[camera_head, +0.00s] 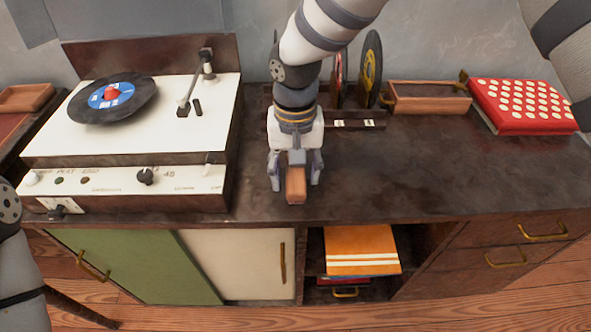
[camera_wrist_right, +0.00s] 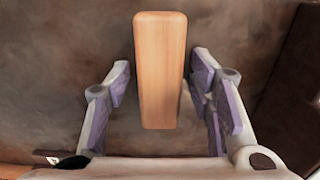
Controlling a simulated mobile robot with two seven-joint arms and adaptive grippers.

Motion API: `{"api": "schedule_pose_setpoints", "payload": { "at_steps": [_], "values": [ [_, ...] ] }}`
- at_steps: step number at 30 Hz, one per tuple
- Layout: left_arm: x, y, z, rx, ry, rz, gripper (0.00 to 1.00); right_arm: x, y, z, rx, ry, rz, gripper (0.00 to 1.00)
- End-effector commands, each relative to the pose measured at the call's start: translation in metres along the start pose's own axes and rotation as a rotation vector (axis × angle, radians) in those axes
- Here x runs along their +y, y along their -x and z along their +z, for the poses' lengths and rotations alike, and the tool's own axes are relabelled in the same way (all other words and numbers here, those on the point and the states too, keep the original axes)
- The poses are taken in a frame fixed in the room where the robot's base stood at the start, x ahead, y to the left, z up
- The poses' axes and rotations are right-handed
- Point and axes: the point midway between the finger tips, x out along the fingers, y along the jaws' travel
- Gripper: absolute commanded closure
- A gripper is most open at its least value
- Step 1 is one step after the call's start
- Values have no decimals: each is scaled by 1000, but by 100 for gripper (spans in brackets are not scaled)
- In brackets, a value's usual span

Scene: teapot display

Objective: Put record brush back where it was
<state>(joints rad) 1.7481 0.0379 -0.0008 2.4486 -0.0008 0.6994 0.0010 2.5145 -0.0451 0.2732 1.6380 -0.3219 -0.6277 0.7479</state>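The record brush (camera_head: 296,187) is a small orange-brown wooden block on the dark cabinet top, near its front edge. My right gripper (camera_head: 296,182) points down over it, with one finger on each side. Narrow gaps show between the fingers and the brush, so the gripper looks open around it. In the right wrist view the brush (camera_wrist_right: 160,70) lies lengthwise between the open fingers (camera_wrist_right: 160,90). The brush's underside is hidden. My left gripper is out of view; only part of my left arm shows at the lower left.
A turntable (camera_head: 215,140) with a black record (camera_head: 135,105) stands left of my gripper. Behind are upright records (camera_head: 371,68) in a dark rack (camera_head: 375,124), a shallow wooden box (camera_head: 430,104) and a red dotted case (camera_head: 520,128). The cabinet top (camera_head: 400,180) is clear at front right.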

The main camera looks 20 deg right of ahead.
Motion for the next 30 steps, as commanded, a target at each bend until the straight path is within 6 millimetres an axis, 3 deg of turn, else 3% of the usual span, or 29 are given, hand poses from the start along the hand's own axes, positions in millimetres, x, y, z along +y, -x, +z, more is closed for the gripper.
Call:
{"api": "schedule_pose_setpoints", "payload": {
  "at_steps": [5, 12, 18, 22, 30],
  "values": [
    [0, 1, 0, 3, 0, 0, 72, 0, 8, 0, 2, -1, -2, 51],
    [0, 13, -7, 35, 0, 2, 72, 0, 73, -1, 9, -2, -4, 51],
    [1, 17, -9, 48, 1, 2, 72, 0, 113, -1, 5, -1, -2, 51],
    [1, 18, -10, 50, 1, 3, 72, 0, 123, 0, 0, 0, -1, 51],
    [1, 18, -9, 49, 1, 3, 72, 0, 124, 0, -2, 0, 0, 51]
  ]
}}
